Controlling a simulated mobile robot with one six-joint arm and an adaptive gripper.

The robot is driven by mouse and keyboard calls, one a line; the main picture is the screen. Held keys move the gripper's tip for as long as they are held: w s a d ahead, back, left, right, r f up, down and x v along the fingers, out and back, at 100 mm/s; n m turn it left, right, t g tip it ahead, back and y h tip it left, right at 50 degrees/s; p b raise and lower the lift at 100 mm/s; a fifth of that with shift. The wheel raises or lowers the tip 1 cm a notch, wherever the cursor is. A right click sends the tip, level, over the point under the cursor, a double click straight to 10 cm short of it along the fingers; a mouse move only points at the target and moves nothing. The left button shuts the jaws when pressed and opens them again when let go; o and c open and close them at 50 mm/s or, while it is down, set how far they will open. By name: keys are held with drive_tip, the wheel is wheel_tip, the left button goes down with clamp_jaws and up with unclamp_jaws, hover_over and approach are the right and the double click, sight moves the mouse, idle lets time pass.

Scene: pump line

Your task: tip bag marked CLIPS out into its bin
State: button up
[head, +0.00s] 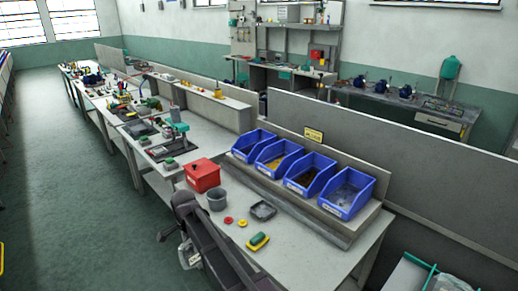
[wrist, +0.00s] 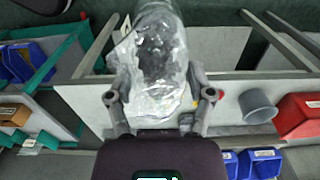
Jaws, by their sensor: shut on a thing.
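My gripper (wrist: 160,95) is shut on a clear plastic bag (wrist: 160,55). The bag sits between its two fingers in the wrist view, with dark contents at its far end and crumpled clear film nearer the fingers. No marking on it can be read. In the head view the bag (head: 190,252) hangs below my dark arm, beyond the bench's front edge. Several blue bins stand in a row on the bench's raised shelf: one at the left end (head: 248,148), one with yellowish parts (head: 270,163), one with dark parts (head: 299,185), and a greyish one at right (head: 337,208). Their front labels are too small to read.
A red box (head: 202,175), a grey cup (head: 217,199), a dark tray (head: 263,211), small red and yellow rings (head: 229,220) and a green-yellow item (head: 258,241) lie on the bench before the bins. A grey partition (head: 400,155) stands behind them.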

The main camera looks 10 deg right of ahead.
drive_tip(key=shift+r, duration=0.1)
wheel_tip(320, 180, up, 6)
drive_tip(key=p, duration=0.6)
idle(0.6)
